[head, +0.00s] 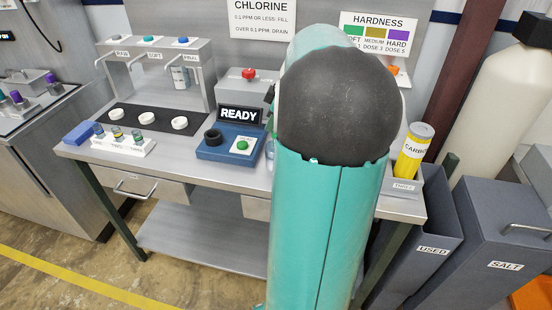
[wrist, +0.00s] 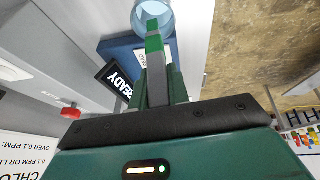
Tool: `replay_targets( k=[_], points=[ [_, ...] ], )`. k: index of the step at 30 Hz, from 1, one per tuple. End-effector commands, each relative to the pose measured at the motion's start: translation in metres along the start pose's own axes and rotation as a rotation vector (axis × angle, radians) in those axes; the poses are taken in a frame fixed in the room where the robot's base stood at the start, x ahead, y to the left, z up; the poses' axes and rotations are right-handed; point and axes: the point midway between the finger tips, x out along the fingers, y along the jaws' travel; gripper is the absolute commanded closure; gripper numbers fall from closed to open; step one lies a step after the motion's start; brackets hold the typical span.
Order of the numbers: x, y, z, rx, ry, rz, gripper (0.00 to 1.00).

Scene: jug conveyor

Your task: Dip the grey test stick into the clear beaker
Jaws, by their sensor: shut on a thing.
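My gripper (wrist: 158,75) is shut on the grey test stick (wrist: 157,88), which points away from the fingers in the wrist view. The stick's far part shows green (wrist: 153,42). The clear beaker (wrist: 139,17) is a pale blue round rim at the top of the wrist view. The stick's green end overlaps the beaker's opening; I cannot tell how deep it reaches.
A blue meter with a READY display (head: 240,115) and green button stands left of my arm. A rack of vials (head: 124,146), white caps and taps (head: 150,62) are further left. A yellow CARBON cylinder (head: 412,153) stands right.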

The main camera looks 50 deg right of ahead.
Motion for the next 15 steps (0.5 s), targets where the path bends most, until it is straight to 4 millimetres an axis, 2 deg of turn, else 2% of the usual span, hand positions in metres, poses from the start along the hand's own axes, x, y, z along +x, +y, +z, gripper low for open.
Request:
replay_targets(
  k=[15],
  points=[
    [-0.030,0.004,-0.013,0.000,0.000,0.002,1.00]
  ],
)
